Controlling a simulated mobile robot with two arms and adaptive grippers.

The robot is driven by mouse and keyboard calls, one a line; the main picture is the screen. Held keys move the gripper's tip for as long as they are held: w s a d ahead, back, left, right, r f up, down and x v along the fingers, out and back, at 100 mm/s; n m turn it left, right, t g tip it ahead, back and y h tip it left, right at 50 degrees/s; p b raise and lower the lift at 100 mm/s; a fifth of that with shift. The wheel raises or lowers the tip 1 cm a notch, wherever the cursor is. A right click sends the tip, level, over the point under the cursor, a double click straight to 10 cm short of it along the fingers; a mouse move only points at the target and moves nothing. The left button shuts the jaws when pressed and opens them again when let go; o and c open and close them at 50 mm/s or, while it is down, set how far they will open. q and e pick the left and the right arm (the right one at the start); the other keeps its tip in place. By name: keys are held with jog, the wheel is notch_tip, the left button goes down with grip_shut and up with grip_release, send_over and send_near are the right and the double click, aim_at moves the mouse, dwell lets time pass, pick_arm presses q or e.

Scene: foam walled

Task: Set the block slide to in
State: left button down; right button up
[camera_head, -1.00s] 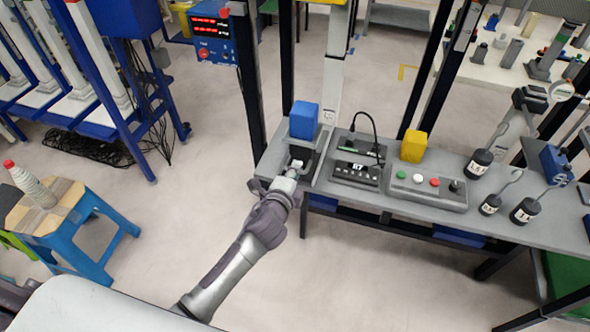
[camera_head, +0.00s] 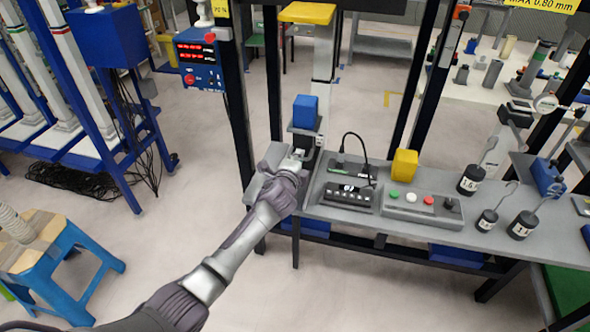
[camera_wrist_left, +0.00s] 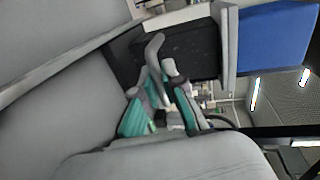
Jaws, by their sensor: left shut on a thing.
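The block slide (camera_head: 303,139) is a dark and grey mount at the left end of the grey bench. A blue block (camera_head: 306,111) sits on top of it; the block also shows at the upper right of the left wrist view (camera_wrist_left: 275,40). My left gripper (camera_head: 291,163) is at the near side of the slide, just below the blue block. In the left wrist view its teal-padded fingers (camera_wrist_left: 162,108) are shut on a grey handle (camera_wrist_left: 154,50) in front of the slide's dark body. The gripper partly hides the handle. My right gripper is not in view.
Right of the slide stand a black display box (camera_head: 348,195), a button panel (camera_head: 422,205) with coloured buttons, a yellow block (camera_head: 404,164) and several dark hooked weights (camera_head: 470,180). A dark upright post (camera_head: 238,110) stands left of the slide. A blue stool (camera_head: 62,262) is at left.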

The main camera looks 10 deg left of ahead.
pick_arm(q)
jog(key=shift+r, duration=0.15)
jog(key=c, duration=1.5)
grip_release()
jog(key=shift+w, duration=0.1)
jog(key=shift+c, duration=0.2)
jog(key=o, duration=0.3)
jog(key=shift+w+f, duration=0.15)
jog(key=shift+f, duration=0.05)
jog(key=shift+r, duration=0.1)
jog(key=v, duration=1.2)
